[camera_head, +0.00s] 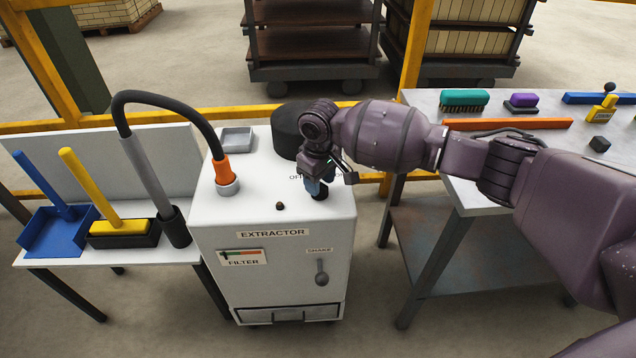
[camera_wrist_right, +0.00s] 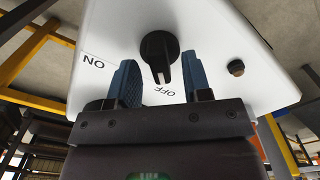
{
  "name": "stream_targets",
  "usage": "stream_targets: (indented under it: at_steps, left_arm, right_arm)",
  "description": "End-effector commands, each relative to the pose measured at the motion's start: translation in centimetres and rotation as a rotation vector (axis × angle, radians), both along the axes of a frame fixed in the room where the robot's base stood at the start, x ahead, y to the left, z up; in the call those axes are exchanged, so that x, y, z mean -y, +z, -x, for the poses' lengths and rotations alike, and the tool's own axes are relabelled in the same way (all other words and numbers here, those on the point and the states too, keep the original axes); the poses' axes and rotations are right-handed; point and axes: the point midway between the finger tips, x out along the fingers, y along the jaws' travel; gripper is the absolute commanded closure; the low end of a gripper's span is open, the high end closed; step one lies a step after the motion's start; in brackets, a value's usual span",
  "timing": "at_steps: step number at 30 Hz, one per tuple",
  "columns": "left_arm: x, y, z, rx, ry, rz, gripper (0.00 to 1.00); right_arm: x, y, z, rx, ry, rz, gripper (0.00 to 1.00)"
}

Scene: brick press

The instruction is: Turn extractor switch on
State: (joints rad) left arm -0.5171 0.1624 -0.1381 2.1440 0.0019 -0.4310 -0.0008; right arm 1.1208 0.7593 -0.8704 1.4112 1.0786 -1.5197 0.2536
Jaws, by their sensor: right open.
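The extractor (camera_head: 272,270) is a white cabinet with a hose port on its top left. Its switch is a black rotary knob (camera_wrist_right: 160,52) on the top panel. In the right wrist view its white pointer mark is by the OFF label (camera_wrist_right: 165,89), while the ON label (camera_wrist_right: 94,62) is off to the left. My right gripper (camera_head: 320,188) is over the knob in the head view. In the right wrist view its two blue fingers (camera_wrist_right: 162,82) are open, one on each side of the knob, with gaps showing. My left gripper is not in view.
A small dark button (camera_head: 280,206) is on the panel near the knob. A grey hose with an orange cuff (camera_head: 221,170) rises at left. A black round cap (camera_head: 290,130) stands behind. A workbench with brushes (camera_head: 464,99) is at right.

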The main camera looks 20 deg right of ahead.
Motion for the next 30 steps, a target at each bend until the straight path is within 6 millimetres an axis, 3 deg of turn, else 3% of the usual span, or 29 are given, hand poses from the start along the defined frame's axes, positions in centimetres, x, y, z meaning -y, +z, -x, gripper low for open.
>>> stream_targets:
  at_steps: [4, 13, 14, 22, 30]
  left_arm:
    - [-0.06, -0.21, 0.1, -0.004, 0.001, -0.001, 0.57]
    - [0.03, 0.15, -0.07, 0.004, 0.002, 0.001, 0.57]
    - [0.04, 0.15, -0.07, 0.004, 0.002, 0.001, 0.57]
    - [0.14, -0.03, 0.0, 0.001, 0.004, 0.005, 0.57]
    - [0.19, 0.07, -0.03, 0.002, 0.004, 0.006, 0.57]
  right_arm:
    - [0.02, -0.89, -0.02, 0.0, 0.0, 0.001, 0.55]
    - [0.01, -0.89, -0.06, 0.003, 0.0, -0.001, 0.55]
    - [0.01, -0.89, -0.06, 0.003, 0.0, -0.001, 0.57]
    - [0.01, -0.91, -0.05, 0.002, 0.0, 0.0, 0.98]
    - [0.01, -0.75, -0.04, 0.004, -0.017, 0.0, 1.0]
